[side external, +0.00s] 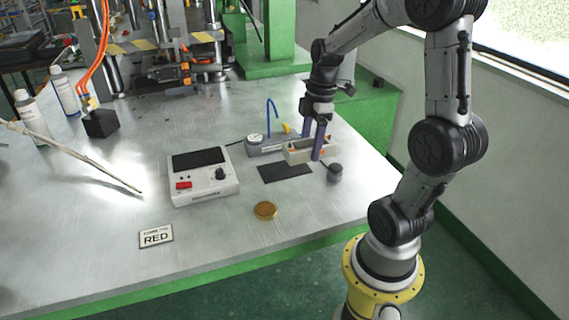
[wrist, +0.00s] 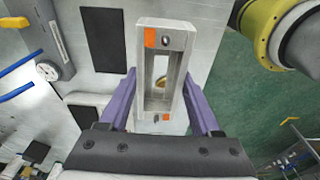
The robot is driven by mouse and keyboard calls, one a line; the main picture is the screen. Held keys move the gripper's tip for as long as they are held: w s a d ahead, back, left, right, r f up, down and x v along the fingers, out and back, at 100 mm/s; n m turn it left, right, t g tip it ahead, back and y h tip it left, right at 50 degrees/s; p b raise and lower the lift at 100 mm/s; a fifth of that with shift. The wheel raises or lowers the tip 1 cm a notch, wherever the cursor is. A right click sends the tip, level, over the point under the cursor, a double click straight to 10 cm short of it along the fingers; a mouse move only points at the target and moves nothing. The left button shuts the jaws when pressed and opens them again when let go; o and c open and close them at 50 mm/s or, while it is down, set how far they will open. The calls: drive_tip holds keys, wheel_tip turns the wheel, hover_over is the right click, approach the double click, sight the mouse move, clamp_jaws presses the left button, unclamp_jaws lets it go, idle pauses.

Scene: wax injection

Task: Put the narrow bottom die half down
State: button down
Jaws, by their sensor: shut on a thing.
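The narrow bottom die half is a pale grey, box-like frame with a long opening and orange corner marks. In the side view this die half (side external: 311,156) is partly hidden by my gripper. In the wrist view the die half (wrist: 145,75) lies lengthwise between my purple fingers. My gripper (side external: 313,146) is shut on its two long sides, and its fingers also show in the wrist view (wrist: 159,98). The die half appears held above the table, at the far right end of a black mat (side external: 284,174). Its exact height is unclear.
A wax injector with a gauge (side external: 255,140), blue hose and yellow handle stands close behind and left. A small dark knob (side external: 334,173) stands right of the mat. The mat (wrist: 103,40) is bare.

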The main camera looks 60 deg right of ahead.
drive_tip(key=w+d+f, duration=0.3)
drive_tip(key=w+d, duration=0.1)
drive_tip(key=w, duration=0.2)
hover_over(283, 169)
drive_tip(key=f, duration=0.6)
drive_tip(key=shift+s+d+f, duration=0.1)
drive_tip(key=shift+s+d, duration=0.1)
drive_tip(key=shift+f, duration=1.45)
drive_tip(key=shift+f, duration=0.15)
drive_tip(key=shift+c, duration=0.5)
unclamp_jaws()
